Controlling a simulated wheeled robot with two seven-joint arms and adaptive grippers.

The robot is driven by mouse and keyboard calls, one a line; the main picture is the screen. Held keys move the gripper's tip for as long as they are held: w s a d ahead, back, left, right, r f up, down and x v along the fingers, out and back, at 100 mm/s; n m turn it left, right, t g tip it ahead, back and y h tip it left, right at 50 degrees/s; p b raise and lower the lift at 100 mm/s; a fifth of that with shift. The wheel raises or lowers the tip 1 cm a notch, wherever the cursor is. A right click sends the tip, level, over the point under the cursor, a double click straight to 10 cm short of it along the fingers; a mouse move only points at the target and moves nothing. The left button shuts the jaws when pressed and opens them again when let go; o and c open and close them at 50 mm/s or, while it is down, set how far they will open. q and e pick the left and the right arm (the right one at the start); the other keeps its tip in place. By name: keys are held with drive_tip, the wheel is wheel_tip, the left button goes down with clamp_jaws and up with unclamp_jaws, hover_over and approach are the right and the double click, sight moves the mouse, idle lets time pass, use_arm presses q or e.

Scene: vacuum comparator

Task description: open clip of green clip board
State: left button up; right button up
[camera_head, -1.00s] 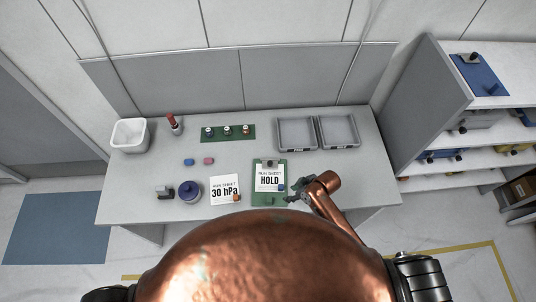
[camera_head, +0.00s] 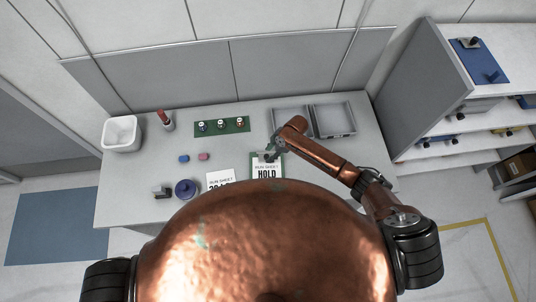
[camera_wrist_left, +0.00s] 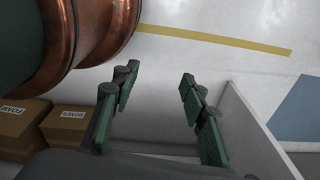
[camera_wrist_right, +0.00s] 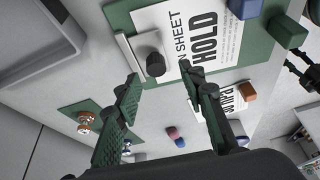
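The green clipboard (camera_head: 252,168) lies on the table and holds a white sheet reading HOLD (camera_head: 267,172). My body hides its near part. In the right wrist view the clipboard (camera_wrist_right: 118,14) shows its pale clip bar with a dark round knob (camera_wrist_right: 155,64). My right gripper (camera_wrist_right: 161,77) is open and empty. Its fingertips appear on either side of the knob; I cannot tell whether they touch it. In the head view my right gripper (camera_head: 274,149) is over the clip end. My left gripper (camera_wrist_left: 158,77) is open and empty, above the floor away from the table.
Two grey trays (camera_head: 334,120) lie behind my right arm. A green board with several small pieces (camera_head: 222,125), a white bin (camera_head: 121,133), a blue round jar (camera_head: 186,188) and a 30 hPa sheet (camera_head: 219,178) are to the left. Shelves (camera_head: 466,142) stand at the right.

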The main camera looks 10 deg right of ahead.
sight(267, 156)
drive_tip(key=shift+w+a+f, duration=0.25)
drive_tip(key=shift+f, duration=0.4)
drive_tip(key=shift+w+a+f, duration=0.2)
drive_tip(key=shift+f, duration=0.4)
drive_tip(key=shift+s+a+f, duration=0.1)
drive_tip(key=shift+s+f, duration=0.15)
drive_tip(key=shift+w, duration=0.15)
drive_tip(key=shift+c, duration=0.8)
drive_tip(key=c, duration=0.5)
drive_tip(key=shift+c, duration=0.7)
use_arm(q)
drive_tip(key=shift+w+r, duration=0.15)
drive_tip(key=shift+w, duration=0.35)
use_arm(e)
clamp_jaws()
